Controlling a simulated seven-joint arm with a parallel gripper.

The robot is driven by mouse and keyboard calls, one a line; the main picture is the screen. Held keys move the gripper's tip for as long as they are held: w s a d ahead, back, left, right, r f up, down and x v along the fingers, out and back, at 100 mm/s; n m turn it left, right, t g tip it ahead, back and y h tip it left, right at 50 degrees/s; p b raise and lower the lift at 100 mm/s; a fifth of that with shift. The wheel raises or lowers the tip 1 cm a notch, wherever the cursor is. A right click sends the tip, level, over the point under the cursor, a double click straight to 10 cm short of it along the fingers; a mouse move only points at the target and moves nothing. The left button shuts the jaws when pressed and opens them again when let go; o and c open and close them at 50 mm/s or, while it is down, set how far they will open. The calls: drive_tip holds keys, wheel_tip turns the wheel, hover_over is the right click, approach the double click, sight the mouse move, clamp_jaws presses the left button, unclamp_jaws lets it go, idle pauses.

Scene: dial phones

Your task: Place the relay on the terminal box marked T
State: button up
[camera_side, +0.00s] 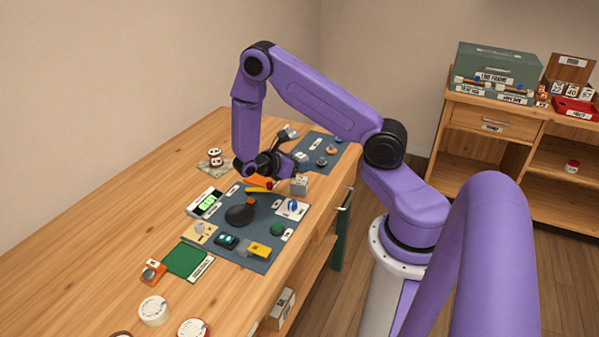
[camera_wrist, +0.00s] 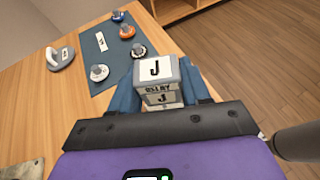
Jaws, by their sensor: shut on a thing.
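My gripper (camera_wrist: 160,88) is shut on the relay (camera_wrist: 157,72), a pale grey block with a white face marked J and a front label reading RELAY over another J. One blue finger is on each side of it in the wrist view. In the side view my gripper (camera_side: 280,172) is over the workbench, between the two slate mats. A small grey block (camera_side: 299,186) beside it appears to be the relay; whether it touches anything below cannot be told. I cannot make out a T mark on anything, so the terminal box marked T cannot be identified.
The near slate mat (camera_side: 259,264) carries a dark round piece (camera_side: 240,214), a yellow block (camera_side: 259,250) and other small parts. The far slate mat (camera_wrist: 99,22) holds several round plugs. A green mat (camera_side: 184,260) lies left. The bench (camera_side: 90,280) is bare along its left side.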

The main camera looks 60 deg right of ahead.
drive_tip(key=shift+w+d+f, duration=0.2)
drive_tip(key=shift+f, duration=1.6)
drive_tip(key=shift+f, duration=0.1)
drive_tip(key=o, duration=1.1)
